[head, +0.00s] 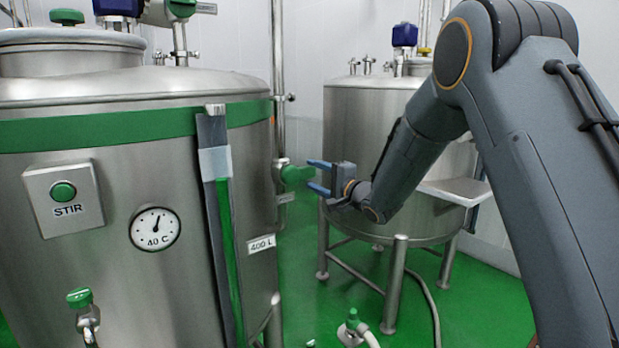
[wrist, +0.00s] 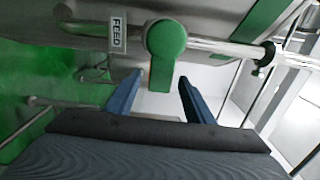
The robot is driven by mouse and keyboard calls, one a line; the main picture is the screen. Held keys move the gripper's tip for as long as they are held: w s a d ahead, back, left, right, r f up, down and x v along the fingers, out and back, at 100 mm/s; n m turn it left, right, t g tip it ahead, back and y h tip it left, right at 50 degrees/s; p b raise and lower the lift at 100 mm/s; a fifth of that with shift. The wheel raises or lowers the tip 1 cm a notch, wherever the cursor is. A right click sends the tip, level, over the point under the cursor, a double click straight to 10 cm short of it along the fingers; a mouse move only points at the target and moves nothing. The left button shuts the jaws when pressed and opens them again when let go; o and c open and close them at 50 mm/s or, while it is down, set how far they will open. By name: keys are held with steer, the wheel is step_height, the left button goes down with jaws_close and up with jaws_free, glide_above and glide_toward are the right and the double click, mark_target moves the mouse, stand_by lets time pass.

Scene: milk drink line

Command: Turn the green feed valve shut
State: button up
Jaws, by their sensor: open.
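The green feed valve (head: 294,174) sits on a pipe at the right side of the large steel tank. In the wrist view its round hub and flat green handle (wrist: 165,52) show, with the handle pointing down the picture, across the steel pipe. A "FEED" tag (wrist: 118,33) hangs left of the hub. My gripper (head: 313,178) is open and empty, its blue fingers pointing at the valve. In the wrist view the fingers (wrist: 155,98) lie on either side of the handle's free end. I cannot tell whether they touch it.
The large steel tank (head: 110,190) has a stir button (head: 63,191), a dial and a green-topped tap (head: 80,298). A second tank (head: 350,130) on legs stands behind my arm.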

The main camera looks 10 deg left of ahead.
steer(key=shift+b+v, duration=0.5)
steer(key=shift+v, duration=1.6)
